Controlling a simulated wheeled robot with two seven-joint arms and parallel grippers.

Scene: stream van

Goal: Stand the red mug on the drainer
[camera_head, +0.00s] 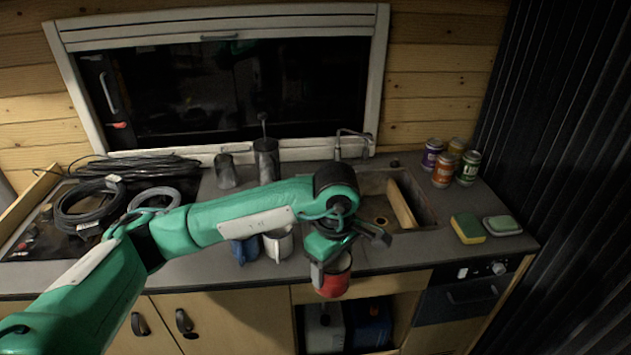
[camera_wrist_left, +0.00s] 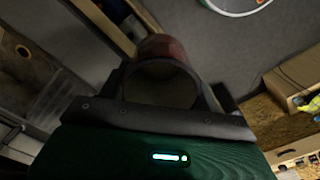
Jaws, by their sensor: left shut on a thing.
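The red mug (camera_head: 335,284) is held by my left gripper (camera_head: 334,265) near the front edge of the counter, to the right of the middle in the head view. The gripper is shut on it. The mug looks roughly upright. In the left wrist view the mug (camera_wrist_left: 163,47) shows between the dark fingers of my left gripper (camera_wrist_left: 168,92). The drainer cannot be told apart clearly; my left arm covers part of the sink area (camera_head: 424,208). My right gripper is not in view.
A blue mug (camera_head: 243,250) and a white mug (camera_head: 279,245) stand left of my gripper, partly behind my arm.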

